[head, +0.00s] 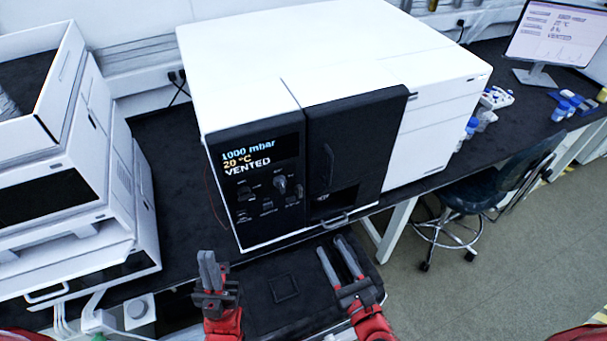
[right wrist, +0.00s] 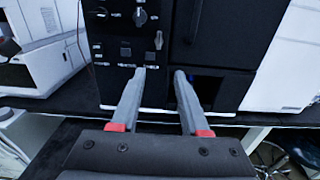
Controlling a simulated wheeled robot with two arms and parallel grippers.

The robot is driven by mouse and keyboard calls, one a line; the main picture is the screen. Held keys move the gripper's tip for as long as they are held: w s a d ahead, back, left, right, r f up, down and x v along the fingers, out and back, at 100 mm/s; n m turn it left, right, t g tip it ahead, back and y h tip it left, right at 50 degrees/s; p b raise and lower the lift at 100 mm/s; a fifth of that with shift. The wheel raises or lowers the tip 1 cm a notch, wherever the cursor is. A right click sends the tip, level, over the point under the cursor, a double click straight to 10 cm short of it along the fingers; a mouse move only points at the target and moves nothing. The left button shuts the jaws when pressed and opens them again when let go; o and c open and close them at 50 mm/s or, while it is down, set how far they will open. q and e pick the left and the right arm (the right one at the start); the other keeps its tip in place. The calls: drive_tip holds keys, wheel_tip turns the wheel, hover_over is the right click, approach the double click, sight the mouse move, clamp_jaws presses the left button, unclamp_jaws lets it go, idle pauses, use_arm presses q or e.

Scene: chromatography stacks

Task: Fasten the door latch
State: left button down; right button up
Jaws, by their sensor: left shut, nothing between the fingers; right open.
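The black door (head: 358,135) is on the front of the white instrument, right of the control panel. It stands roughly flush; I cannot tell whether a small gap remains. It also shows in the right wrist view (right wrist: 228,40), with its vertical handle (head: 328,165). A small upright lever (right wrist: 158,40) on the panel beside the door edge may be the latch; I cannot tell its setting. My left gripper (head: 208,268) is shut and empty in front of the panel, below it. My right gripper (head: 340,258) is open and empty, below and in front of the door, touching nothing.
The panel display (head: 250,155) reads 1000 mbar, 20 °C, VENTED. A round knob (head: 280,184) and small buttons sit below it. A metal handle (head: 335,221) juts out under the door. White stacked units (head: 60,190) stand left, a stool (head: 480,195) right. Space before the panel is clear.

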sight(301, 194)
drive_tip(key=x, duration=0.5)
drive_tip(key=p+x, duration=0.1)
drive_tip(key=x, duration=0.4)
drive_tip(key=r+x, duration=0.1)
drive_tip(key=x, duration=0.5)
drive_tip(key=shift+w+p, duration=0.1)
drive_tip(key=shift+p, duration=0.3)
drive_tip(key=shift+w+a+f, duration=0.2)
drive_tip(key=shift+w+a, duration=0.1)
drive_tip(key=shift+w, duration=0.05)
clamp_jaws()
